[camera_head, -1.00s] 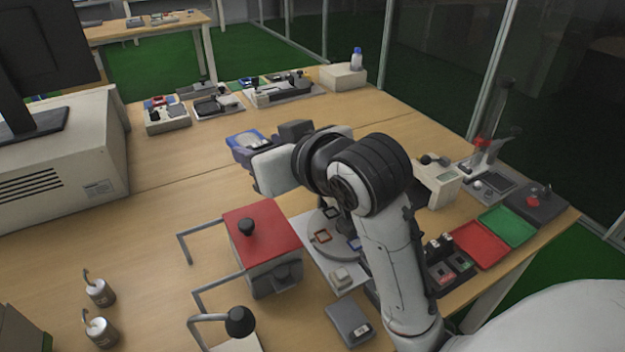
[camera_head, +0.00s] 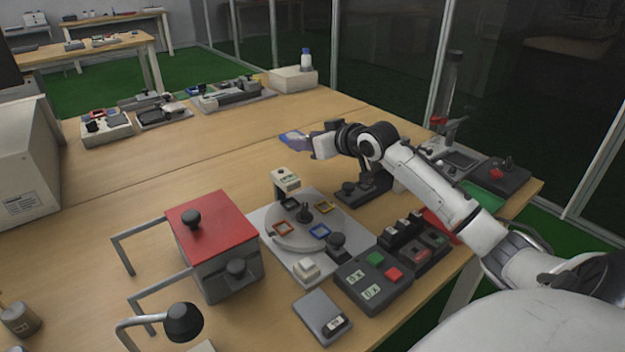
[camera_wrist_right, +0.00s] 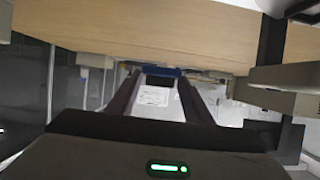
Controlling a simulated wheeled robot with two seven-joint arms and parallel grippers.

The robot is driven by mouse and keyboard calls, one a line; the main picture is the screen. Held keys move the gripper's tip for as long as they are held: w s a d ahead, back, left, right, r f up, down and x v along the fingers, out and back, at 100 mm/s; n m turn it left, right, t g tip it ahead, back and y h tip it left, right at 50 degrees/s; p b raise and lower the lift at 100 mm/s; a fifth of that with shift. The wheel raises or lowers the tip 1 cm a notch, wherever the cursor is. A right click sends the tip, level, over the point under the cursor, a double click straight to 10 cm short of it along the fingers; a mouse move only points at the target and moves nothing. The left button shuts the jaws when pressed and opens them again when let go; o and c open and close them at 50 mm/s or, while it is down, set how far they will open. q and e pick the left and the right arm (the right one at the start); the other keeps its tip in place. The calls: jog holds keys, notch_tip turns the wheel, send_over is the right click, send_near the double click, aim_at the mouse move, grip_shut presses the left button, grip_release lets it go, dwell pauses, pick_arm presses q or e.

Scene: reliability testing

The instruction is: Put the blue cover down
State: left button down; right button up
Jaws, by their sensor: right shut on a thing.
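The blue cover (camera_head: 291,137) is a small blue-rimmed piece with a paler middle, held over the middle of the table in the head view. My right gripper (camera_head: 309,144) is shut on it, at the end of the arm reaching in from the right. In the right wrist view, the cover's blue edge (camera_wrist_right: 164,71) shows at the fingertips, with a pale panel between the dark fingers. I cannot tell its exact height over the table (camera_head: 190,165). My left gripper is not in view.
The round turntable fixture (camera_head: 305,225) with small coloured frames stands below the arm. A red-topped box (camera_head: 210,222) and a button box (camera_head: 373,281) stand nearby. Several devices line the back edge, including a white box (camera_head: 292,80). The wood left of the cover is clear.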

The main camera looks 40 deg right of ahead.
aim_at(308, 178)
notch_tip(308, 178, down, 8)
jog(key=shift+a+f+b, duration=0.1)
jog(key=shift+f+b, duration=0.1)
jog(key=shift+b, duration=0.5)
jog(key=shift+f, duration=0.1)
jog(key=o, duration=1)
jog(key=shift+o, duration=0.2)
